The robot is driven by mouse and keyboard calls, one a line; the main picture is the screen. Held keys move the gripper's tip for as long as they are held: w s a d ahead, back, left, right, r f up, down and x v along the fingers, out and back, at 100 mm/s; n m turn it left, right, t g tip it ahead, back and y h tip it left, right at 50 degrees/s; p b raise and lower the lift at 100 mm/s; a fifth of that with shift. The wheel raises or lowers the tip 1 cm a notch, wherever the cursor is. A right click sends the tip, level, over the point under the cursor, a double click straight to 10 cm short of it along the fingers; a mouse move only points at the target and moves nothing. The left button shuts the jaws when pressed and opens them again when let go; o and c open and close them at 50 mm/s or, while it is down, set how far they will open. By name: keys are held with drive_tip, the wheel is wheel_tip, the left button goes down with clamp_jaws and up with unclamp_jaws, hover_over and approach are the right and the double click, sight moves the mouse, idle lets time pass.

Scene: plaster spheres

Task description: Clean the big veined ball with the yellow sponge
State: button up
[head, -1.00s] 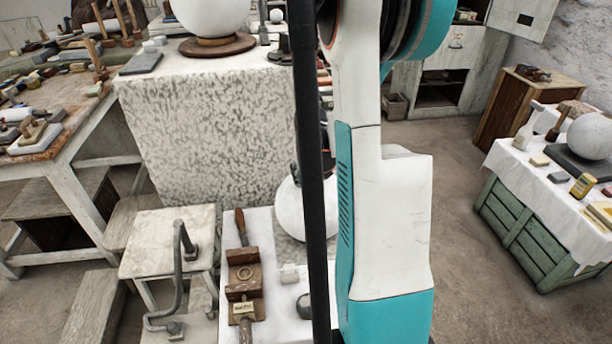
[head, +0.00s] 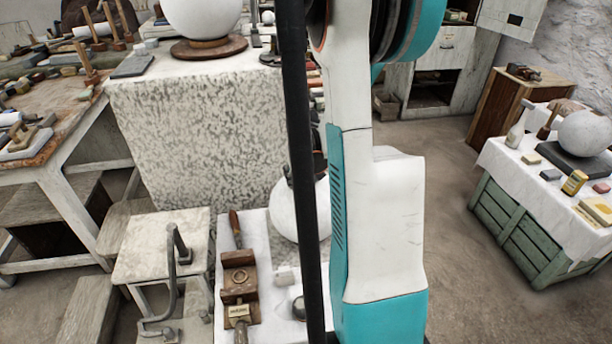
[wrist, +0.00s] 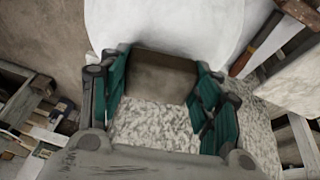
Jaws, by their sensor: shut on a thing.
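In the head view a large pale ball (head: 287,211) stands on a white-topped bench, partly hidden behind my arm. The same ball appears to fill the top of the wrist view (wrist: 185,30); I cannot make out veins on it. My gripper (wrist: 160,85) has teal fingers and is shut on a dull brownish block, which I take for the sponge (wrist: 160,76); no clear yellow shows in this shade. The block is right in front of the ball's surface, and I cannot tell whether they touch. In the head view my gripper is mostly hidden by my arm.
A wooden block tool (head: 238,275) and a wood-handled tool (head: 235,225) lie left of the ball. A clamp (head: 172,270) is at a pale stool. Another white ball (head: 205,15) sits on a wooden disc behind. A green crate table (head: 525,225) at right holds a smaller ball (head: 585,133).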

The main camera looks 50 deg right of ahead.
drive_tip(key=shift+w+a+f, duration=0.2)
drive_tip(key=shift+w+a, duration=0.3)
drive_tip(key=shift+a, duration=0.3)
drive_tip(key=shift+s+d+r, duration=0.1)
drive_tip(key=shift+s+d, duration=0.5)
drive_tip(key=shift+d, duration=0.3)
drive_tip(key=shift+s+d+r, duration=0.1)
drive_tip(key=shift+s+d, duration=0.45)
drive_tip(key=shift+d, duration=0.3)
drive_tip(key=shift+w+a+r, duration=0.3)
drive_tip(key=shift+a+r, duration=0.05)
drive_tip(key=shift+a, duration=0.15)
drive_tip(key=shift+w+a+r, duration=0.3)
drive_tip(key=shift+a, duration=0.15)
drive_tip(key=shift+s+d+f+t+y, duration=0.1)
drive_tip(key=shift+s+d+t+y, duration=0.7)
drive_tip(key=shift+s+d, duration=0.4)
drive_tip(key=shift+w+d+f+b, duration=0.1)
drive_tip(key=shift+w+f+b, duration=0.1)
drive_tip(key=shift+f+b, duration=0.35)
